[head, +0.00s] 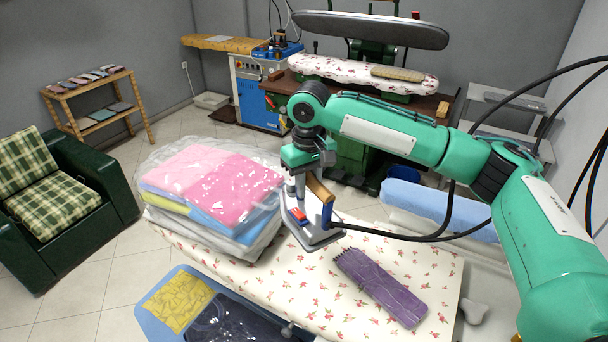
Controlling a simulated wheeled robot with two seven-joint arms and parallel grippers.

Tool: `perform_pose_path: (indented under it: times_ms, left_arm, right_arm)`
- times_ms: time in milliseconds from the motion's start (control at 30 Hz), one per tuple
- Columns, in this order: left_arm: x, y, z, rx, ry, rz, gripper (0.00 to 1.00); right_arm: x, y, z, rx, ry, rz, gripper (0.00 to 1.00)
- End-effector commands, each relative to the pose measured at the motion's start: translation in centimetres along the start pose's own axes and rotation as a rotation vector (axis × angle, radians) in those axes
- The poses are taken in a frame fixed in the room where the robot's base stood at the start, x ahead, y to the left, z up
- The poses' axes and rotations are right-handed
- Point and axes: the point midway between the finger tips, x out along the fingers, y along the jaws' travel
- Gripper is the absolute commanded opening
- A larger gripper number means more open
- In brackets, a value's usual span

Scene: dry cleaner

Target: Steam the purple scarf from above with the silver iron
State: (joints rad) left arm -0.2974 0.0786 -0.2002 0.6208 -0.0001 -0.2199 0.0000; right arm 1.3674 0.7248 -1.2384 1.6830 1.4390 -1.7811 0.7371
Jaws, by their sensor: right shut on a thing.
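The purple scarf (380,287) lies folded in a long strip on the floral-covered ironing board (290,292), slanting down to the right. My right gripper (297,190) comes down over the board from the green arm and is shut on the silver iron (318,238). The iron has a tan handle and a red and blue part, and a dark hose trails from it to the right. It is held to the left of the scarf, not over it. Whether its soleplate touches the board cannot be told. My left gripper is out of view.
A plastic-wrapped stack of pink, yellow and blue laundry (222,185) stands on the board's left part, close to the iron. Folded yellow and dark garments lie in front on a blue surface (160,321). A pressing machine (372,30) stands behind; a green armchair (70,215) is at left.

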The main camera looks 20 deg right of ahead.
Motion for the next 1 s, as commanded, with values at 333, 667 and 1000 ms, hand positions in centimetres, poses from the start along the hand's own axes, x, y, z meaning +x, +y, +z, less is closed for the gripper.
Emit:
perform_pose_path:
  times_ms: [333, 667, 1000]
  left_arm:
    - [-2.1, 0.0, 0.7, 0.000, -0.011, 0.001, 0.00]
    - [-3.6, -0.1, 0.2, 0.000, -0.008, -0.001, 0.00]
    - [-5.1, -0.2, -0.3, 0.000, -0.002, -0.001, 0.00]
  right_arm:
    - [3.5, 1.7, 2.5, -0.200, 0.005, -0.003, 0.00]
    - [6.5, 3.9, 5.4, -0.367, 0.005, -0.002, 0.00]
    - [9.0, 6.3, 8.8, -0.529, 0.006, -0.001, 0.00]
